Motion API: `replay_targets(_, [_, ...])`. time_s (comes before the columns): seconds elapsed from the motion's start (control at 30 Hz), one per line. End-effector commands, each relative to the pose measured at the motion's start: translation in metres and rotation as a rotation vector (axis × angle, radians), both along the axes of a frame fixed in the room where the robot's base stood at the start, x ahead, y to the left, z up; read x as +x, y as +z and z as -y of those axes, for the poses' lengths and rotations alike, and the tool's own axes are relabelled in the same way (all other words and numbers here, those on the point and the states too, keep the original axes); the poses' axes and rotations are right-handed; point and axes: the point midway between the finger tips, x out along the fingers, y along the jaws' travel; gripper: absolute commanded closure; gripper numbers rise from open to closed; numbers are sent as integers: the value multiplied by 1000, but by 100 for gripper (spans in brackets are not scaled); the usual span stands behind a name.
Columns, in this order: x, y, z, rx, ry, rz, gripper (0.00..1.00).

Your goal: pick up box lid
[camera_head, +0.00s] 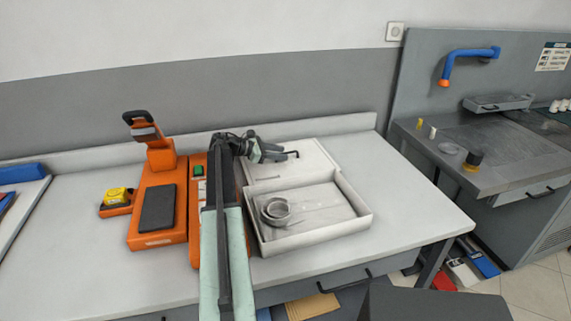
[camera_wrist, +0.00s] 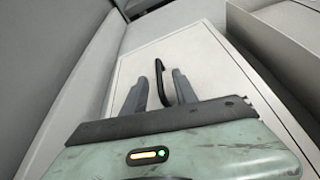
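The box lid (camera_head: 312,158) is a flat white panel with a black bar handle (camera_head: 292,153). It lies on the table behind the open white box (camera_head: 358,208). In the wrist view the lid (camera_wrist: 205,50) fills the middle, and its handle (camera_wrist: 161,82) shows between my fingers. My gripper (camera_head: 279,153) is low over the lid, beside the handle. In the wrist view my gripper (camera_wrist: 160,90) is open, with a finger on each side of the handle and gaps visible. Whether the fingers touch the lid cannot be told.
The open box holds a roll-like ring (camera_head: 275,210). An orange device (camera_head: 157,205) with a dark pad and a yellow tape measure (camera_head: 116,195) stand at left. The table (camera_head: 415,215) is clear right of the box. A wall closes off the back.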

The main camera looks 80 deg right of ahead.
Motion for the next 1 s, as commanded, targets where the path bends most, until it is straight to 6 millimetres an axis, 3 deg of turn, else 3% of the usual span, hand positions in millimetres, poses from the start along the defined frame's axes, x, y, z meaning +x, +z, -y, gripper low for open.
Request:
replay_targets(0.13, [-18,-12,12,-1,0,0,66])
replay_targets(0.33, [-19,-10,13,0,2,1,66])
replay_targets(0.47, [-18,-10,13,0,2,1,99])
replay_targets(0.83, [-17,-9,12,-1,3,1,100])
replay_targets(1.0, [-17,7,12,-1,3,1,100])
